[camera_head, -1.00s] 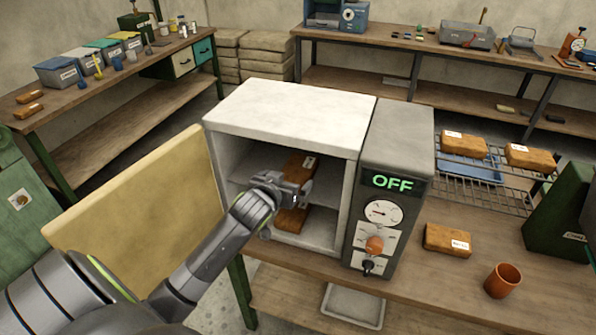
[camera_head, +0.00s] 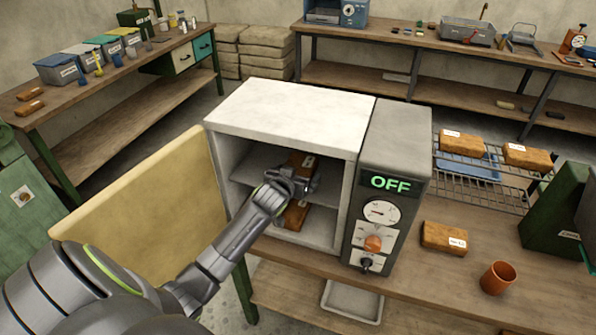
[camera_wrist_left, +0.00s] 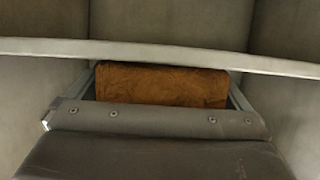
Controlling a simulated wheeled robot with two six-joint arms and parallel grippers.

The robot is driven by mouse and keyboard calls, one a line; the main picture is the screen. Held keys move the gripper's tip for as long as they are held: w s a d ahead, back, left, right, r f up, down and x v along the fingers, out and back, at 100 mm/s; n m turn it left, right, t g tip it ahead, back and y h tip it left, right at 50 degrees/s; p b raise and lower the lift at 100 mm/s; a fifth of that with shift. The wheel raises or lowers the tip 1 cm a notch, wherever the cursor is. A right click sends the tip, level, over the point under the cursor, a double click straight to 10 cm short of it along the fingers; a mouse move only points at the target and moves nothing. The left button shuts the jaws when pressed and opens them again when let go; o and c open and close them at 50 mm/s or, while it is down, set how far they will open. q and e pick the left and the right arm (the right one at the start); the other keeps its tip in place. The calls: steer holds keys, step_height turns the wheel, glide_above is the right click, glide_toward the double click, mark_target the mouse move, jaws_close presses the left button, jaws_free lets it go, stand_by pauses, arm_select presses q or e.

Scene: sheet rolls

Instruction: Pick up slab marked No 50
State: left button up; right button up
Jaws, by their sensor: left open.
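Two brown slabs are in the open kiln: an upper slab (camera_head: 304,160) with a white label, on the shelf, and a lower slab (camera_head: 295,215) below it. The label is too small to read. My left gripper (camera_head: 301,187) is open inside the kiln and covers part of both slabs. In the left wrist view, a brown slab (camera_wrist_left: 162,85) sits between the spread fingers, under a pale shelf edge. I cannot tell which slab it is or whether the fingers touch it. A labelled slab (camera_head: 444,237) lies on the bench, its number unclear. My right gripper is not in view.
The kiln (camera_head: 290,110) has its door (camera_head: 140,205) swung open to the left and its display reads OFF. Two labelled slabs (camera_head: 461,143) (camera_head: 527,155) rest on a wire rack (camera_head: 480,185). An orange cup (camera_head: 498,278) stands near the bench front.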

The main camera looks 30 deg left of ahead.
arm_select(q)
steer(key=shift+c, duration=0.3)
steer(key=shift+r, duration=0.1)
steer(key=c, duration=1.2)
